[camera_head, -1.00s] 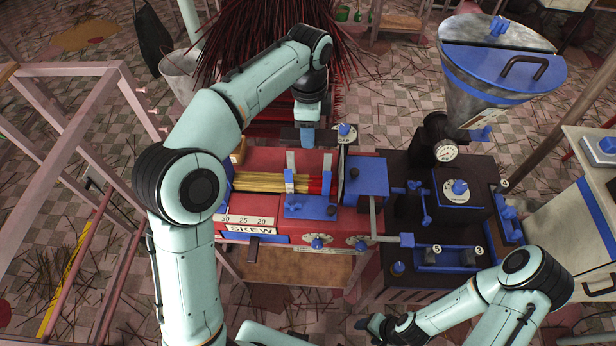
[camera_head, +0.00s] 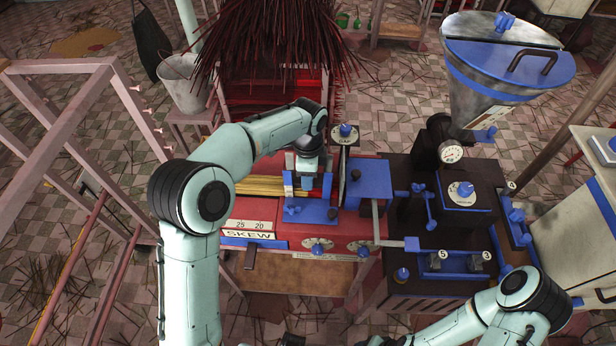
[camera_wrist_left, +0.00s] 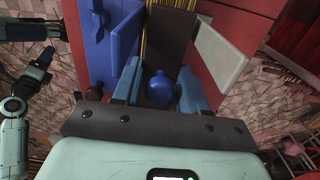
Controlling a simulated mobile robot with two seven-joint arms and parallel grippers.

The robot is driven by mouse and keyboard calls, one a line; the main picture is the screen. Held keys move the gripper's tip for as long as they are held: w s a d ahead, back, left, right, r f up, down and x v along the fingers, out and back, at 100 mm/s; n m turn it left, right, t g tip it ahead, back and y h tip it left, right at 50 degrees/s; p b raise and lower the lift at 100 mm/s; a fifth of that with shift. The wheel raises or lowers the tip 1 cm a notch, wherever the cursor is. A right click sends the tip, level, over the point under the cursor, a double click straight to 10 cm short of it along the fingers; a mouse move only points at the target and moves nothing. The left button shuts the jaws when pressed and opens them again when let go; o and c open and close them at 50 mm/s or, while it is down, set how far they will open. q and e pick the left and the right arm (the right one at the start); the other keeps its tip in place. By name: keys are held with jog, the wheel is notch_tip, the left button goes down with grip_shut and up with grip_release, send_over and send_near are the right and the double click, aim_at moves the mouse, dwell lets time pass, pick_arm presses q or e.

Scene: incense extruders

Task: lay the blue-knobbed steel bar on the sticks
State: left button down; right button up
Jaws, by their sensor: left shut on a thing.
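My left gripper (camera_head: 308,178) is over the sticks in the red machine's trough. In the left wrist view its two blue fingers (camera_wrist_left: 160,92) are shut on the blue knob (camera_wrist_left: 160,88) of the dark steel bar (camera_wrist_left: 167,42). The bar extends away from the knob, above the yellow sticks (camera_wrist_left: 149,30); whether it touches them I cannot tell. The sticks lie lengthwise in the trough in the head view (camera_head: 258,186), their right part hidden by my gripper, as is the bar. My right arm shows at lower right; its gripper is only partly seen in the wrist view (camera_wrist_left: 42,65).
A blue clamp plate (camera_head: 305,211) is at the trough's front, and a blue block (camera_head: 368,180) stands to its right. A grey plate (camera_wrist_left: 220,52) rises beside the bar. The steel hopper (camera_head: 490,85) and dark machine (camera_head: 450,290) are at right.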

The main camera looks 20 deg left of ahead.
pick_arm(q)
jog(key=shift+f, duration=0.35)
jog(key=shift+f, duration=0.2)
jog(key=c, duration=0.6)
grip_release()
pick_arm(e)
jog(key=shift+s+f, duration=0.1)
pick_arm(q)
notch_tip(320, 180, up, 12)
jog(key=shift+p, duration=1)
jog(key=shift+r, duration=0.15)
pick_arm(e)
jog(key=w+r, duration=0.1)
jog(key=r, duration=0.1)
jog(key=shift+w+r, duration=0.3)
jog(key=shift+w, duration=0.05)
